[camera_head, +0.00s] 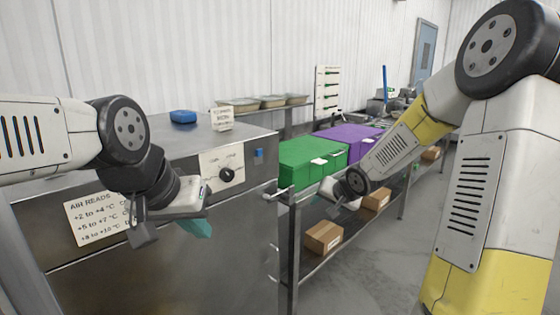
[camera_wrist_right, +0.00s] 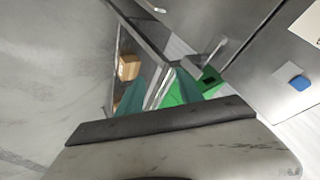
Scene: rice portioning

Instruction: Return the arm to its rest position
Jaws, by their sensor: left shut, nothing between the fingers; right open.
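My left gripper (camera_head: 196,228) hangs in front of the steel cabinet with its teal fingers shut and empty. The cabinet face behind it carries a paper label (camera_head: 97,217) and a dial (camera_head: 227,175). My right arm comes in from the right and reaches down toward the shelf rack. In the head view its gripper is small and partly hidden near the rack's front corner. In the right wrist view my right gripper (camera_wrist_right: 160,92) shows two teal fingers standing apart with nothing held between them. A green box (camera_wrist_right: 208,84) shows behind the fingers.
Green (camera_head: 300,163) and purple (camera_head: 345,139) boxes sit on the steel rack (camera_head: 292,240), close to my right gripper. Cardboard boxes (camera_head: 323,238) lie on its lower shelf. A blue item (camera_head: 183,116) rests on the cabinet top. The floor (camera_head: 385,270) right of the rack is clear.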

